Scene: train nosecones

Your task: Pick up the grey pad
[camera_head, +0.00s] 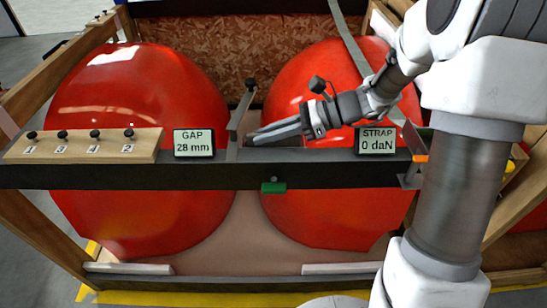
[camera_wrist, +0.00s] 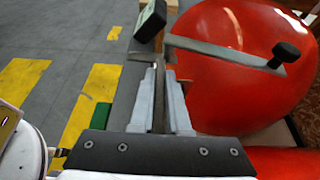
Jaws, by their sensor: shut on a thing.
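My gripper (camera_head: 250,138) reaches in from the right, low over the dark beam between the two red nosecones. In the wrist view, its two pale fingers (camera_wrist: 162,100) are close together, with a narrow grey strip between them. I take this strip to be the grey pad (camera_wrist: 160,95), held on edge by the fingers. Most of it is hidden by them, and I cannot make it out clearly in the head view. I cannot tell whether it still touches the beam.
The dark beam (camera_head: 120,177) carries a wooden block with numbered pegs (camera_head: 90,147), a gap display (camera_head: 194,143) reading 28 mm and a strap display (camera_head: 377,140) reading 0 daN. A lever with a black knob (camera_head: 240,107) stands beside my fingertips. Red nosecones (camera_head: 130,90) (camera_head: 315,205) fill both sides.

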